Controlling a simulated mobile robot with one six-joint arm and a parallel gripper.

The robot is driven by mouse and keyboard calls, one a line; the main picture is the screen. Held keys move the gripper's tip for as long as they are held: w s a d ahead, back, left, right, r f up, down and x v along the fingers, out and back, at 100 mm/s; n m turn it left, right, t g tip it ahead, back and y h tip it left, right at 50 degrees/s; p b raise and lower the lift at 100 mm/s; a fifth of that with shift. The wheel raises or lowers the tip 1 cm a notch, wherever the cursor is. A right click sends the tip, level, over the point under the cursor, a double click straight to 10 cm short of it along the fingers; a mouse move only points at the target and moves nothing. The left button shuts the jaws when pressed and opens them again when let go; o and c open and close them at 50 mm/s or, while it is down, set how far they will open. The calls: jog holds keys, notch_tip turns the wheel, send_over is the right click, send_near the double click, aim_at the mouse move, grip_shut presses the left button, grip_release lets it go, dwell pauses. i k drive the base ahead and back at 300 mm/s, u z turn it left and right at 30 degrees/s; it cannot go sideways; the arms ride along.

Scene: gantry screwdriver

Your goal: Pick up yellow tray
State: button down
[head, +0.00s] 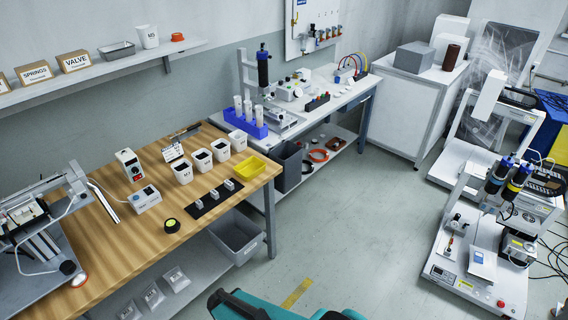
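The yellow tray (249,167) is a small, shallow, open tray. It rests on the wooden workbench (110,238) near its right end, close to the right corner. It looks empty, though its inside is small in the picture. My gripper is not in this view, so its position relative to the tray and its state do not show.
White cups (182,173) stand left of and behind the tray. A black mat (207,203) with small metal parts lies in front-left of it. A grey bin (236,238) sits on the lower shelf. Open floor (340,220) lies right of the bench.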

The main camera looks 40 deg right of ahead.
aim_at(250, 168)
jog(key=z, duration=0.95)
jog(key=k, duration=1.05)
jog(key=i, duration=0.95)
jog(key=z, duration=0.05)
